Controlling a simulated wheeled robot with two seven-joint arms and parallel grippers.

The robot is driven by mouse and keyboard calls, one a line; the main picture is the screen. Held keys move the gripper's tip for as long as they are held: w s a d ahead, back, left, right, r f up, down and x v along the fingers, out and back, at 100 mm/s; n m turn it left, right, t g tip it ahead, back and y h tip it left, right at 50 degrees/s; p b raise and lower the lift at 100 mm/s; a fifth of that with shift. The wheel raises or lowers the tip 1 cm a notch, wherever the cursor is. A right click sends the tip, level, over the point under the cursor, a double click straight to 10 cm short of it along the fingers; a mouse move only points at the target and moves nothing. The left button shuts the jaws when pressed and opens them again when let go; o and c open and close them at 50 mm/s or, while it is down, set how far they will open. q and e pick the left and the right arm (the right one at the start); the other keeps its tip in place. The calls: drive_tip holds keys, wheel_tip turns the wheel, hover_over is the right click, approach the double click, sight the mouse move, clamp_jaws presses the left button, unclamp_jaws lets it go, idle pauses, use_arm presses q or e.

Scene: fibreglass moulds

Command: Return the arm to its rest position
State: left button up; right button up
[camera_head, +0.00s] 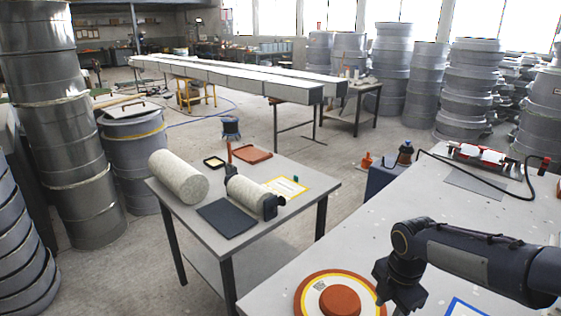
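My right arm comes in from the right edge over the near grey table (440,190). Its elbow-like joint is bent and its dark end, my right gripper (385,290), points down beside the right rim of a round mould (338,298). The mould has a brown-orange centre and a white and yellow ring. The fingers are too dark and small to tell whether they are open, and whether they touch the mould is unclear. My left arm and gripper are out of view.
A smaller table (285,215) holds a pale roll (178,177), a second roll (248,191) between dark end pieces, and a black mat (226,217). A red and white tool (480,156) with a black cable lies at the near table's far side. The table's middle is clear.

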drive_tip(key=s+a+r+m+t+y, duration=0.1)
drive_tip(key=s+a+r+m+t, duration=0.1)
drive_tip(key=s+m, duration=0.7)
drive_tip(key=s+a+r+m+t+y, duration=0.2)
drive_tip(key=s+a+r+m+t, duration=0.1)
drive_tip(key=s+m, duration=0.7)
drive_tip(key=a+m, duration=0.1)
drive_tip(key=m, duration=0.3)
drive_tip(key=shift+r+y, duration=0.15)
drive_tip(key=shift+y, duration=0.15)
drive_tip(key=shift+a, duration=0.1)
